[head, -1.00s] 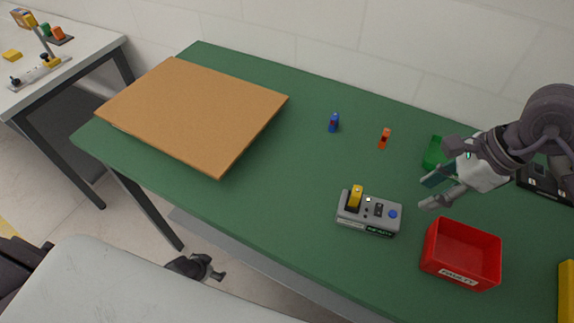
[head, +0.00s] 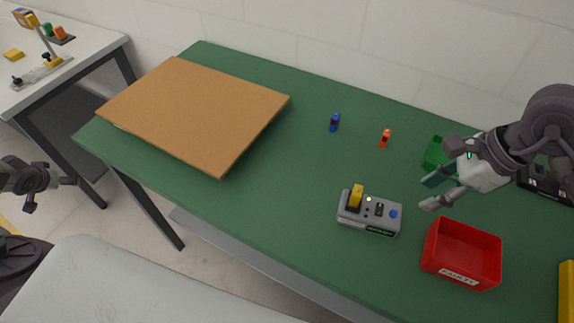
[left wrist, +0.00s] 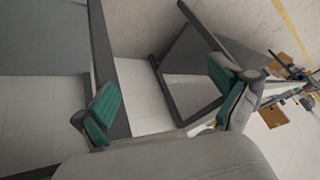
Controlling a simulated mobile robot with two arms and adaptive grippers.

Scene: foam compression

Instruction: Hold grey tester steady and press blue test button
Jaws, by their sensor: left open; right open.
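The grey tester (head: 370,225) lies on the green table (head: 290,190), right of centre in the head view. It has a yellow part (head: 356,196) on its left and a round blue test button (head: 393,214) on its right. A small light on its top looks lit. My right gripper (head: 432,193) is open and empty, above the table to the upper right of the tester and apart from it. My left gripper (head: 53,195) is at the left edge, away from the table, open and empty; its two fingers also show in the left wrist view (left wrist: 165,100).
A red bin (head: 437,262) stands right of the tester, and a green bin (head: 433,152) is behind my right gripper. A blue item (head: 335,122) and an orange item (head: 385,138) lie further back. A large brown board (head: 195,110) covers the table's left part.

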